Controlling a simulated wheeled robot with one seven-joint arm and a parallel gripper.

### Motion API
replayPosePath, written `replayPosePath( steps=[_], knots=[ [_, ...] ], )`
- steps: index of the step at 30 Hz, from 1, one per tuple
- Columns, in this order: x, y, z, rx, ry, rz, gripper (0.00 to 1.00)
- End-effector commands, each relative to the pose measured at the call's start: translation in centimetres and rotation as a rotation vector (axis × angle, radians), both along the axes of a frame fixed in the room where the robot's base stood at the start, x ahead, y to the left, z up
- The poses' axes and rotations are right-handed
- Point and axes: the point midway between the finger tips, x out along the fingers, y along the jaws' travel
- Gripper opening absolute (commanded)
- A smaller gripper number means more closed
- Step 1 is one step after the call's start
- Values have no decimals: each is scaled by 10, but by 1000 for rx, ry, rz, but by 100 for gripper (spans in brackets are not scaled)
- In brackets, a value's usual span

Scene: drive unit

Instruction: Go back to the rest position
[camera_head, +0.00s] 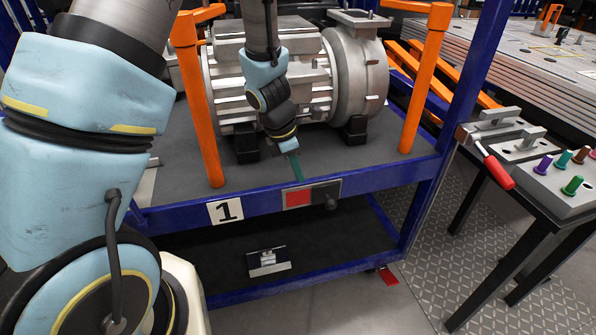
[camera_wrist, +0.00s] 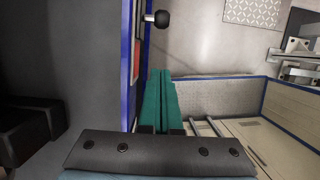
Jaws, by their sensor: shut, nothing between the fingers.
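My gripper (camera_head: 297,168) hangs in front of the grey drive unit in the head view, over the front edge of the blue cart. Its teal fingers are shut and empty, and they show side by side in the wrist view (camera_wrist: 159,98). The large grey drive unit (camera_head: 358,75) stands on the cart's dark top, behind my gripper. A red and black panel (camera_head: 299,198) with a black knob (camera_head: 331,203) sits on the cart's front rail, just below the fingertips. The knob also shows at the top of the wrist view (camera_wrist: 161,18).
Orange posts (camera_head: 424,85) rise from the blue cart (camera_head: 385,178) on both sides of the drive unit. A small plate (camera_head: 267,261) lies on the lower shelf. At the right, a table carries a red-handled clamp (camera_head: 497,170) and a box (camera_head: 553,193) with coloured knobs. Patterned floor between is clear.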

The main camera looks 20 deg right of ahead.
Motion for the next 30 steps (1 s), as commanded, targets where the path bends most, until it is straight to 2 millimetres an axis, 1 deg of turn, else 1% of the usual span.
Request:
replayPosePath(
  steps=[9, 11, 13, 14, 17, 18, 20, 21, 23, 24, 27, 30],
  knots=[
    [1, 1, 1, 0, -3, -6, 0],
    [3, 7, 6, -1, -11, -32, 0],
    [8, 23, 15, -3, -32, -102, 0],
    [11, 32, 22, -3, -48, -146, 0],
    [19, 75, 46, 6, -114, -351, 0],
    [21, 95, 57, 14, -148, -450, 0],
    [22, 127, 72, 33, -196, -603, 0],
    [22, 147, 81, 50, -229, -707, 0],
    [19, 178, 93, 82, -271, -861, 0],
    [17, 198, 101, 106, -297, -961, 0],
    [9, 240, 116, 171, -338, -1185, 0],
    [1, 271, 126, 226, -355, -1357, 0]
  ],
)
